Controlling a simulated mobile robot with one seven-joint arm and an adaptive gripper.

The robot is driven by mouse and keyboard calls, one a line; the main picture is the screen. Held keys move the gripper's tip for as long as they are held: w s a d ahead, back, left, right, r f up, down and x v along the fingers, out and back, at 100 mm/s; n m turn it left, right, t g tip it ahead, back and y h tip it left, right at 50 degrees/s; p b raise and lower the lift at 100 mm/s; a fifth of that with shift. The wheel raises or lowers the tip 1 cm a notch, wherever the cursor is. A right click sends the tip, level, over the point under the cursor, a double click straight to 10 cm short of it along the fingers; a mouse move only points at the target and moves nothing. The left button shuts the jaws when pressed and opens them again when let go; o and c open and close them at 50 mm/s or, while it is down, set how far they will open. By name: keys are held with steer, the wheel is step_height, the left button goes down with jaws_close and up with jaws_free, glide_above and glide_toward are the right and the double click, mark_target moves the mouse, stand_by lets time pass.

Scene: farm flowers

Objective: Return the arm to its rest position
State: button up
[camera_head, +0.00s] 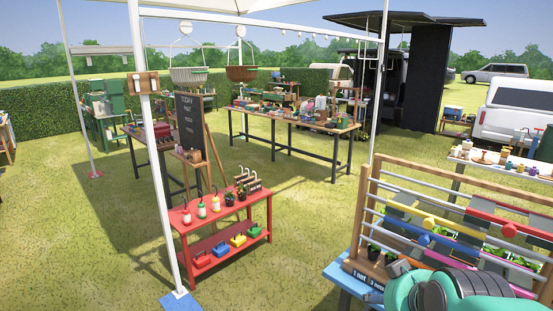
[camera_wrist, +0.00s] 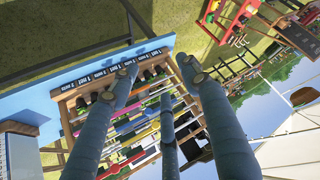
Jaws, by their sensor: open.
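My gripper (camera_wrist: 160,78) shows in the wrist view with its blue-grey fingers spread apart and nothing held between them. Beyond the fingers is a wooden rack (camera_wrist: 72,104) with coloured rails and small potted plants. My teal and grey arm (camera_head: 480,290) fills the lower right of the head view, in front of the same rack (camera_head: 366,205). The arm hides part of the rack's lower side. I cannot tell from these views whether the fingers touch the rack.
The rack stands on a blue table (camera_head: 343,279). Open grass (camera_head: 290,285) lies between stand and rack.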

steer(key=s+a+r+n+g, duration=0.1)
steer(key=s+a+g, duration=0.1)
steer(key=s, duration=1.1)
steer(key=shift+a+g, duration=0.2)
steer(key=shift+g, duration=0.2)
